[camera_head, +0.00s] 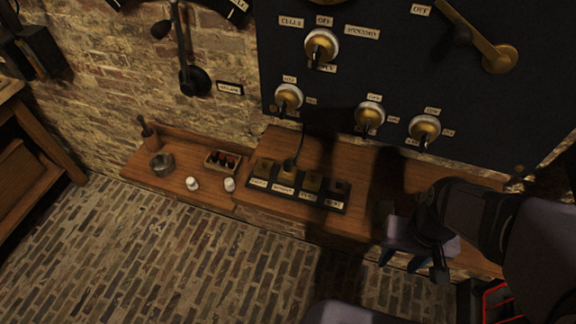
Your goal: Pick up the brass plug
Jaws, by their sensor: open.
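A dark strip with several labelled brass blocks (312,181) sits on the wooden shelf (350,165), left of my gripper. A dark plug-like piece with a cord (289,164) stands on one of these blocks. I cannot tell from its colour whether it is the brass plug. My gripper (400,262) is at the right, over the front edge of the shelf, with its blue-tipped fingers apart and pointing down. No object shows between them. It is apart from the strip. My arm hides the right part of the shelf.
A dark panel (400,80) with several brass-and-white knobs rises behind the shelf. On the lower left shelf stand two small white pieces (192,183), a small box of dark red-topped items (222,160) and a round metal dish (161,164).

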